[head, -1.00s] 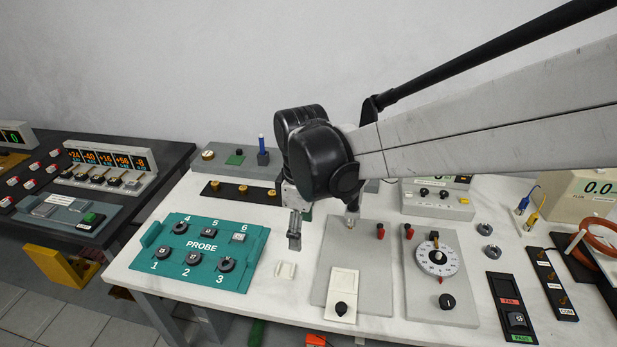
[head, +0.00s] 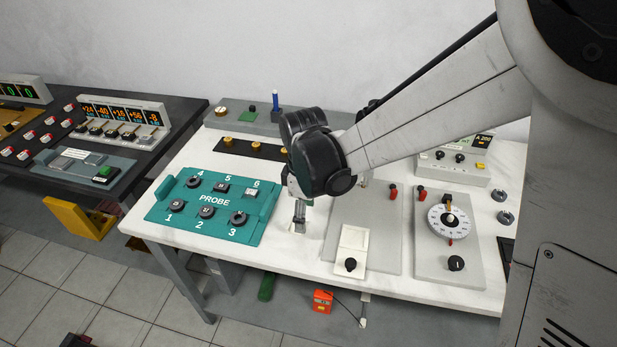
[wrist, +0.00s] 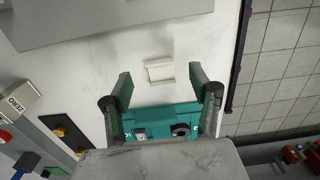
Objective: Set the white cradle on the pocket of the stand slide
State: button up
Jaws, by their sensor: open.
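The white cradle (wrist: 160,71) is a small grooved block lying on the white bench top, right of the teal probe tray. In the head view the cradle (head: 296,228) is mostly hidden by my gripper (head: 299,217). My gripper points down just above it. In the wrist view the two fingers of my gripper (wrist: 160,78) are apart, with the cradle between their tips in the picture and nothing held. A white plate with a black knob (head: 353,240), which looks like the stand slide, sits on the grey panel to the right. I cannot make out its pocket.
The teal probe tray (head: 180,222) with several round parts is close on the left. A black strip with brass knobs (head: 262,150) lies behind. Bare bench surrounds the cradle.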

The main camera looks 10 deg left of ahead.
jog(key=shift+w+a+f, duration=0.1)
jog(key=shift+f, duration=2.25)
jog(key=c, duration=0.9)
